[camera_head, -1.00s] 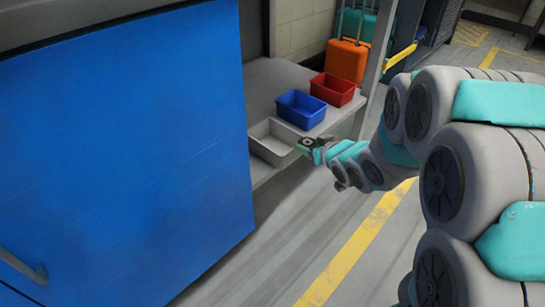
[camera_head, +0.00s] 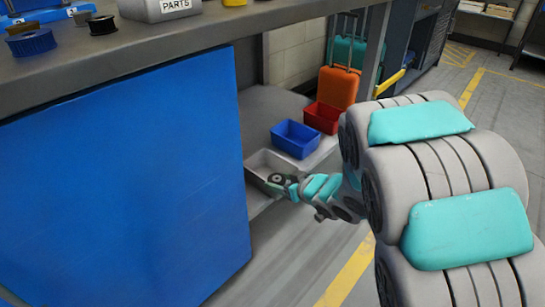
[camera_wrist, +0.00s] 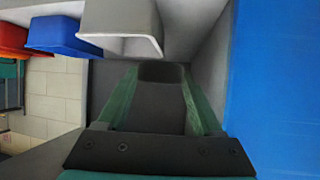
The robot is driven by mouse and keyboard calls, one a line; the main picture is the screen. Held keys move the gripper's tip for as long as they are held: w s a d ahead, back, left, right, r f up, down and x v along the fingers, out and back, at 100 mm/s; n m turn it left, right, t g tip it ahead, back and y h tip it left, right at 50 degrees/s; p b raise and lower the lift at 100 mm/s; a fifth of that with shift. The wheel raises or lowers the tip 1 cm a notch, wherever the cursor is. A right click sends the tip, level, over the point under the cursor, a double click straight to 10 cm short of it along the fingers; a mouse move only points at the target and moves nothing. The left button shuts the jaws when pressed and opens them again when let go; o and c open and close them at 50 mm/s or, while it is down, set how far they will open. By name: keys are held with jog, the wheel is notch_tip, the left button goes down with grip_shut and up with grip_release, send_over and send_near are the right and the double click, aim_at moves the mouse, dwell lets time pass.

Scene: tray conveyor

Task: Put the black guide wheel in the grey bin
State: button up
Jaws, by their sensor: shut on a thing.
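The grey bin (camera_head: 262,164) stands on a low shelf beside the blue panel, at the near end of a row of bins. It also shows upside down at the top of the wrist view (camera_wrist: 122,22). My gripper (camera_head: 277,180) is at the bin's near right rim. In the wrist view a dark piece, the black guide wheel (camera_wrist: 161,73), sits between my two green fingers, which are shut on it. Only its dark face shows there. I cannot tell from these views whether it is over the bin's opening.
A blue bin (camera_head: 295,138) and a red bin (camera_head: 322,118) stand behind the grey bin. A large blue panel (camera_head: 120,180) closes the left side. The worktop (camera_head: 150,40) above holds a parts box (camera_head: 172,9) and small round parts. An orange suitcase (camera_head: 337,88) stands behind.

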jog(key=shift+w+a+f+b, duration=0.15)
jog(key=shift+w+a+f, duration=0.55)
jog(key=shift+w, duration=1.45)
jog(key=shift+w+a+f+b, duration=0.1)
jog(key=shift+w+a+f, duration=0.5)
jog(key=shift+w, duration=1.5)
jog(key=shift+w+a+f+b, duration=0.25)
jog(key=shift+w+f, duration=0.8)
jog(key=shift+w, duration=1.1)
jog(key=shift+f, duration=0.4)
jog(key=shift+f, duration=0.2)
jog(key=o, duration=1.4)
